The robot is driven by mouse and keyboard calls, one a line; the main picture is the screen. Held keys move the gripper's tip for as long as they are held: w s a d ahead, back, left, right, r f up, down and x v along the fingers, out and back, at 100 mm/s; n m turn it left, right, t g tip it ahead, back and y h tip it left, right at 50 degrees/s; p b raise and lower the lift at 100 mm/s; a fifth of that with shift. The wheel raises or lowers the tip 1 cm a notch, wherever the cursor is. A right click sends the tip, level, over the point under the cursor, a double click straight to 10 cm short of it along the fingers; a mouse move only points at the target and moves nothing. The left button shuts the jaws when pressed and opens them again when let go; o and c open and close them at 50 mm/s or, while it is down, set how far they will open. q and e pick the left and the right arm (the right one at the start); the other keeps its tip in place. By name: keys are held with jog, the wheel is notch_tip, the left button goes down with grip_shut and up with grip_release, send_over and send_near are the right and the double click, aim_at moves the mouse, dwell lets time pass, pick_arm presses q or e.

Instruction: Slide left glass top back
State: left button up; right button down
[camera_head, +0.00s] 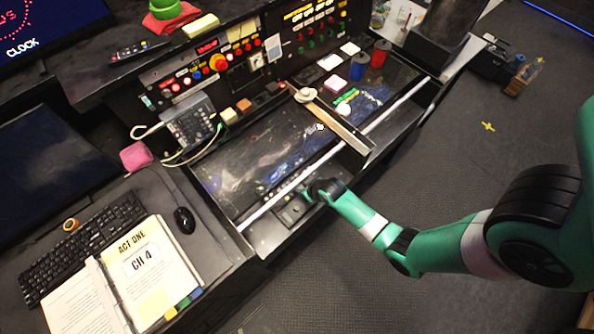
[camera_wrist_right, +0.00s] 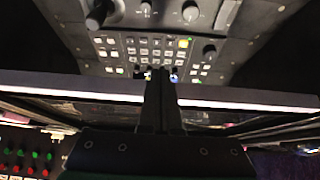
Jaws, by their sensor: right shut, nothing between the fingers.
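The left glass top (camera_head: 250,165) is a dark, shiny sheet on the desk console in the head view, with a pale bar (camera_head: 265,208) along its front edge. My right gripper (camera_head: 308,192) is at the front of the console by this bar, above a small dark control panel (camera_head: 290,214). In the right wrist view its fingers (camera_wrist_right: 160,80) are shut with nothing between them. They overlap the pale bar (camera_wrist_right: 70,87) there; whether they touch it I cannot tell. My left gripper is in neither view.
A wooden divider (camera_head: 338,122) separates the left glass from the right glass top (camera_head: 375,95), where blue (camera_head: 359,67) and red (camera_head: 380,53) cups stand. A mouse (camera_head: 185,220) and open binder (camera_head: 140,270) lie at left.

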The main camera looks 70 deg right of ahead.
aim_at(275, 160)
jog(key=shift+w+d+r+b, duration=0.1)
jog(key=shift+w+d+b, duration=0.35)
jog(key=shift+w, duration=0.5)
jog(key=shift+w+d+r+b, duration=0.1)
jog(key=shift+w+d+b, duration=0.25)
jog(key=shift+w, duration=0.55)
jog(key=shift+w+d+r+b, duration=0.1)
jog(key=shift+w+d+b, duration=0.35)
jog(key=shift+w, duration=0.5)
jog(key=shift+f, duration=0.1)
jog(key=shift+w+d+f, duration=0.1)
jog(key=shift+w+d, duration=0.15)
jog(key=shift+w, duration=0.1)
jog(key=shift+w+d+b, duration=0.35)
jog(key=shift+w, duration=0.35)
jog(key=shift+w+d+b, duration=0.3)
jog(key=shift+w+b, duration=0.05)
jog(key=shift+w, duration=0.4)
jog(key=shift+w+d+b, duration=0.35)
jog(key=shift+w, duration=0.35)
jog(key=shift+w+d+b, duration=0.25)
jog(key=shift+w+b, duration=0.1)
jog(key=shift+w, duration=0.2)
jog(key=shift+w+d+b, duration=0.25)
jog(key=shift+w+b, duration=0.05)
jog(key=shift+w, duration=0.2)
jog(key=shift+w+d, duration=0.25)
jog(key=shift+w, duration=0.2)
